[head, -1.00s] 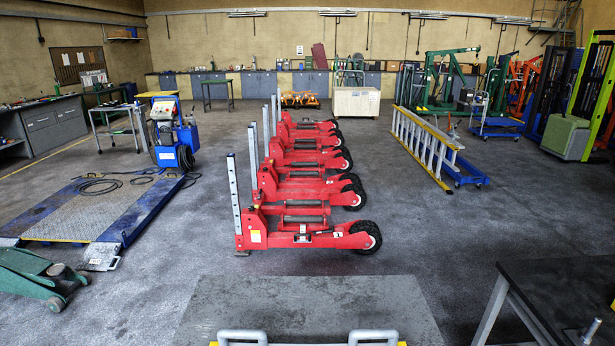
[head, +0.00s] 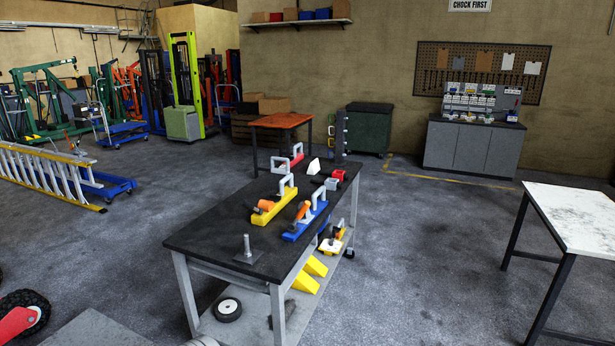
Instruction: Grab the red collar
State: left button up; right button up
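A small red block-like piece (head: 338,174), which looks like the red collar, sits on the black top of the workbench (head: 215,235) near its far right edge. A small grey piece (head: 331,184) sits just in front of it. It is too small to tell whether the red piece has a hole. Neither of my grippers is in view.
Yellow (head: 268,212) and blue (head: 303,224) handled tools, a white wedge (head: 314,166) and an upright bolt (head: 247,246) stand on the bench. Yellow wedges (head: 307,283) and a wheel (head: 227,309) are on its lower shelf. A white-topped table (head: 575,215) stands right; floor between is clear.

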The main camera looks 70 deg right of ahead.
aim_at(333, 175)
jog(key=z, duration=3.05)
jog(key=i, duration=5.65)
jog(key=u, duration=2.25)
